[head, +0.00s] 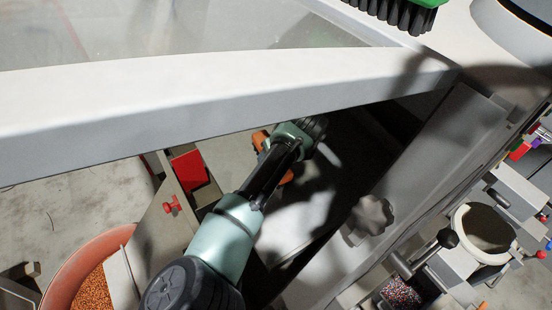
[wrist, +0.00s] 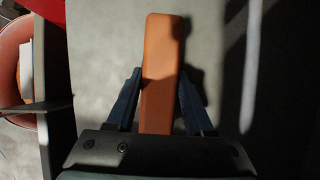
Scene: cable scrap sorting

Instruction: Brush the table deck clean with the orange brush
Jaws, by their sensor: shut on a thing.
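The orange brush (wrist: 160,50) lies lengthwise between the two dark blue fingers of my gripper (wrist: 159,74) in the wrist view. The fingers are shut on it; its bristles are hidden. A grey deck surface (wrist: 220,60) shows behind and below it, with dark shadow bands at the right. Whether the brush touches the deck cannot be told. In the head view, parts of the orange brush (head: 261,139) show on both sides of my wrist, below the pale frame. My fingers are hidden there by my own arm.
A thick pale frame bar (head: 230,95) crosses above my arm. A black knob (head: 371,215) stands to the right. A red part (head: 188,171) and a terracotta tub (head: 70,248) of orange granules are at the left. A green brush (head: 398,14) lies at the top.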

